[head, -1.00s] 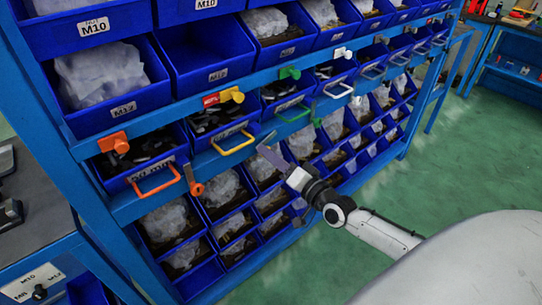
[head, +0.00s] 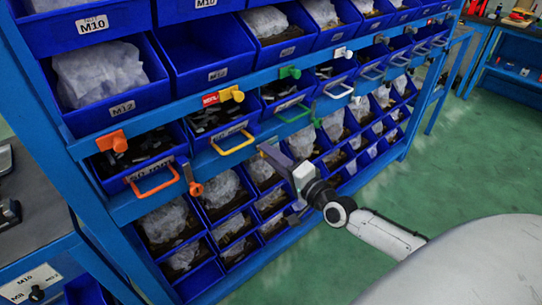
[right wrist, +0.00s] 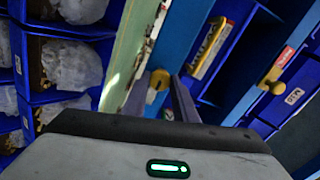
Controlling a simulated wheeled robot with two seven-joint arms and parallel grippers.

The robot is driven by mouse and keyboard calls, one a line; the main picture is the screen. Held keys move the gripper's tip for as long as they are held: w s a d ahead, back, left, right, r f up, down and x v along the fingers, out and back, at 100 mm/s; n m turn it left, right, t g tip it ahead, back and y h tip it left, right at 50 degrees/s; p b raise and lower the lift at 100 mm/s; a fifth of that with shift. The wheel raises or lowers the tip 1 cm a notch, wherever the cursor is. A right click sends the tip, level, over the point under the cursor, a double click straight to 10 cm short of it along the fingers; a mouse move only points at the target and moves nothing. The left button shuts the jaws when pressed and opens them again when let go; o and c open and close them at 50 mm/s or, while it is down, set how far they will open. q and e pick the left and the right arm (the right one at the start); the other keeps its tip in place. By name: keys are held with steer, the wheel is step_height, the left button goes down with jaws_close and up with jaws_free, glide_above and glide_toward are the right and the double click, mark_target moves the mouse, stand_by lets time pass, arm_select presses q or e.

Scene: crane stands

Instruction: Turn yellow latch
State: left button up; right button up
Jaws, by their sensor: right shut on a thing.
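The lower yellow latch (right wrist: 158,80) sits on the blue rail and shows between my right fingertips (right wrist: 168,88) in the right wrist view. My right gripper (head: 272,152) is shut on it, below the drawer with the yellow handle (head: 233,138). In the head view the gripper mostly hides this latch. The upper yellow latch (head: 231,94) is on the rail above that drawer, beside a red label; it also shows in the right wrist view (right wrist: 272,80). My left gripper is not in view.
An orange upper latch (head: 114,141) and orange lower latch (head: 194,187) flank the orange-handled drawer (head: 154,180) to the left. A green-handled drawer (head: 292,113) is to the right. Green floor is clear at right.

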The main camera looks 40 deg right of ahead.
steer(key=o, duration=1)
steer(key=shift+o, duration=0.2)
steer(key=s, duration=1)
steer(key=shift+s+d, duration=0.15)
steer(key=shift+d, duration=0.25)
steer(key=s+a+f+n+g, duration=0.4)
steer(key=s+a+f+n, duration=0.4)
steer(key=f, duration=0.3)
steer(key=s+a+f+n+g+y, duration=0.1)
steer(key=s+a+f+n+g, duration=0.4)
steer(key=s+a+f+n, duration=0.3)
steer(key=a+f, duration=0.3)
steer(key=shift+s+a+g, duration=0.3)
steer(key=shift+s, duration=0.1)
